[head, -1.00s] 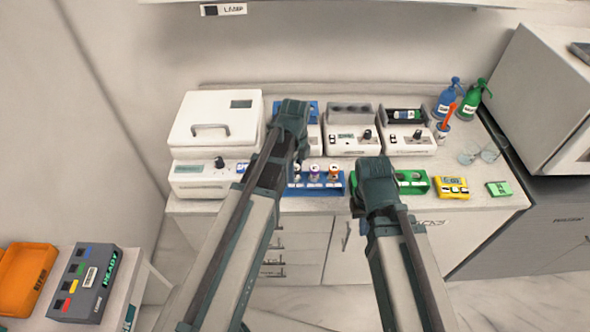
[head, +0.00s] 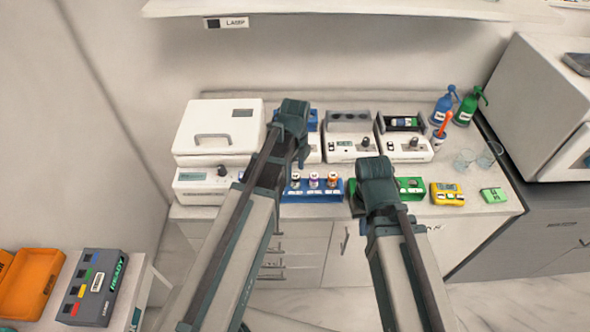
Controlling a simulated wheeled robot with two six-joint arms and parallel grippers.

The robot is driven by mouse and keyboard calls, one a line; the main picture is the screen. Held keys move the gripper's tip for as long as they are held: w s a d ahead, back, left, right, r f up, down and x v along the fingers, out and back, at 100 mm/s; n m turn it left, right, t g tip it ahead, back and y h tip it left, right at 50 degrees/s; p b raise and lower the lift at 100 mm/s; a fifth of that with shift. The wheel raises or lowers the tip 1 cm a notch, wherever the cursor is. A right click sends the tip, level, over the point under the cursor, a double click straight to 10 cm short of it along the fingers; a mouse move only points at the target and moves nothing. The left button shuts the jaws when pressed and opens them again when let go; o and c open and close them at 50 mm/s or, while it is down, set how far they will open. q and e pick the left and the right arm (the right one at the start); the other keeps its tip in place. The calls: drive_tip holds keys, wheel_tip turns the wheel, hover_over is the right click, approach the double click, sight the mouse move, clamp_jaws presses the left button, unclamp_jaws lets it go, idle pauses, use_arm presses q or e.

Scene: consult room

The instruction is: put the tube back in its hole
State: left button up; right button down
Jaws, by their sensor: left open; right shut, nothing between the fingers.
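A blue rack (head: 312,196) stands on the counter with several capped tubes (head: 314,181) upright in it; my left arm hides its left end. A green rack (head: 411,190) stands to its right, partly behind my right gripper. A dark tube-like item (head: 405,122) lies in the top of the right-hand white device. I cannot tell which tube or hole is the task's. My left gripper (head: 291,112) is open, over the back of the counter in front of another blue item (head: 313,119). My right gripper (head: 375,170) is shut and empty, over the green rack's left part.
A lidded white machine (head: 218,128) stands left; a white device (head: 349,146) stands mid-counter. A yellow meter (head: 447,194), a green box (head: 494,195), glasses and spray bottles (head: 467,106) are on the right. An orange bin (head: 32,283) and grey box (head: 94,287) are lower left.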

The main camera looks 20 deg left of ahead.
use_arm(q)
wheel_tip(320, 180, up, 10)
drive_tip(key=p, duration=0.9)
use_arm(e)
wheel_tip(320, 180, up, 10)
use_arm(q)
drive_tip(key=s+d+f+n+y+b, duration=0.1)
drive_tip(key=s+d+f+n+b, duration=0.9)
drive_tip(key=n, duration=0.7)
drive_tip(key=shift+s+d+f+n+b, duration=0.35)
drive_tip(key=shift+s+f+b, duration=0.95)
drive_tip(key=shift+s, duration=0.9)
use_arm(e)
wheel_tip(320, 180, down, 13)
drive_tip(key=shift+r, duration=0.2)
use_arm(q)
drive_tip(key=shift+r, duration=0.1)
